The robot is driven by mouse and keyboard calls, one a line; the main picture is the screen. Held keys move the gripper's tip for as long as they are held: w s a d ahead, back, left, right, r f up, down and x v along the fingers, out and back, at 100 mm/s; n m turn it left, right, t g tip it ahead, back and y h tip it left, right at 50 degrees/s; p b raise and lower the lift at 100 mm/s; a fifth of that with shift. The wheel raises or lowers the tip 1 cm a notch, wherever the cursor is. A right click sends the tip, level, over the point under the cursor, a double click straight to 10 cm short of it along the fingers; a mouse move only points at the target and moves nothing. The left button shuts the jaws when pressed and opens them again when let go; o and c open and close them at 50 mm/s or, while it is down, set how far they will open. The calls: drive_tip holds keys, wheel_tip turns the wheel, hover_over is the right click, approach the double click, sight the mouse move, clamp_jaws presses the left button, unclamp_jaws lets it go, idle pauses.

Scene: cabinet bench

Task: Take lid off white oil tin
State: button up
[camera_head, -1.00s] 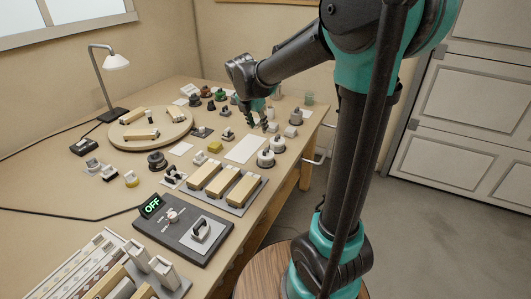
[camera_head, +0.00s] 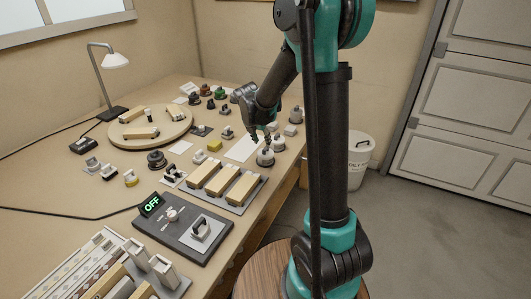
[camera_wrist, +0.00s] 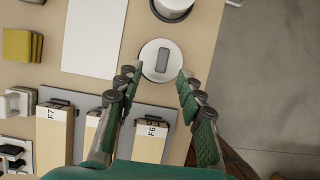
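A round white tin with a white lid and a grey upright grip (camera_wrist: 162,60) lies just ahead of my fingertips in the wrist view. In the head view it is the nearer white tin (camera_head: 265,158) near the bench's right edge. I cannot read which one holds oil. My gripper (camera_wrist: 155,78) is open and empty, its fingers spread to either side of the nearer lid; it hangs above that tin in the head view (camera_head: 263,138).
Labelled wooden blocks (camera_wrist: 152,142) stand on a grey base on the near side. A white sheet (camera_wrist: 95,35) and a yellow block (camera_wrist: 22,45) lie to the left. The bench edge is close on the right, with a white bin (camera_head: 359,162) on the floor beyond.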

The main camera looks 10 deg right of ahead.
sight(265, 148)
drive_tip(key=shift+x, duration=2.6)
drive_tip(key=shift+d, duration=0.2)
drive_tip(key=shift+c, duration=0.3)
clamp_jaws()
